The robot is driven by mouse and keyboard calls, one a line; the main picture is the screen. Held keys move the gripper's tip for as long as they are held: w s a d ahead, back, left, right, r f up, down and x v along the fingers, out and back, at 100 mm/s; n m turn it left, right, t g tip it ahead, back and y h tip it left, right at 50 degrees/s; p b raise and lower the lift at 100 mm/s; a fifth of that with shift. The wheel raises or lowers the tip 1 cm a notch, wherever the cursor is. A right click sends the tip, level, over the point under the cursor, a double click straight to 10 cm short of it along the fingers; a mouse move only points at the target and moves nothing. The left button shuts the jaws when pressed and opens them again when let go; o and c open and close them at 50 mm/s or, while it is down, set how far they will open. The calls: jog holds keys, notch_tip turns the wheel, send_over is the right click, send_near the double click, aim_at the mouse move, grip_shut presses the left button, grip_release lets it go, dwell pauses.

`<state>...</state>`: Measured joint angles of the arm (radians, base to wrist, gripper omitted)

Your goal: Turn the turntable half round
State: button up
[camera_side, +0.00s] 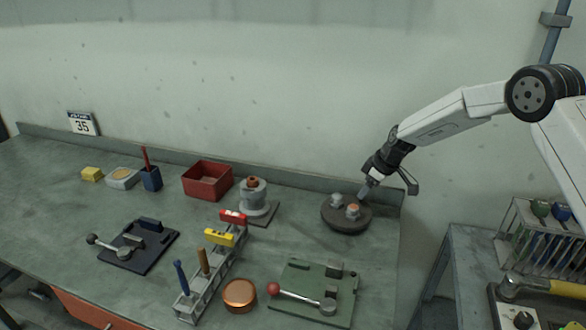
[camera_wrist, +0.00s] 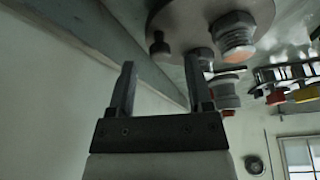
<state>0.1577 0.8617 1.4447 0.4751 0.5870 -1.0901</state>
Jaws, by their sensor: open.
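The turntable (camera_side: 331,213) is a dark round disc at the right end of the bench. It bears a grey fitting (camera_side: 336,200) and a copper-topped fitting (camera_side: 352,212). In the wrist view the turntable (camera_wrist: 180,22) is at the top, with a small dark peg (camera_wrist: 160,46) near its edge and a large threaded fitting (camera_wrist: 235,38). My gripper (camera_side: 364,192) is at the turntable's back right edge, tilted down. In the wrist view my gripper (camera_wrist: 160,78) is open, with nothing between its fingers. I cannot tell whether a finger touches the disc or fittings.
A green plate with a red-knobbed lever (camera_side: 310,290) lies in front of the turntable. A grey stand with a copper top (camera_side: 254,197) and a red bin (camera_side: 208,180) are to its left. The wall and the bench's raised back edge are close behind.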

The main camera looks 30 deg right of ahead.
jog(key=shift+x, duration=1.5)
grip_shut()
dwell(0.4)
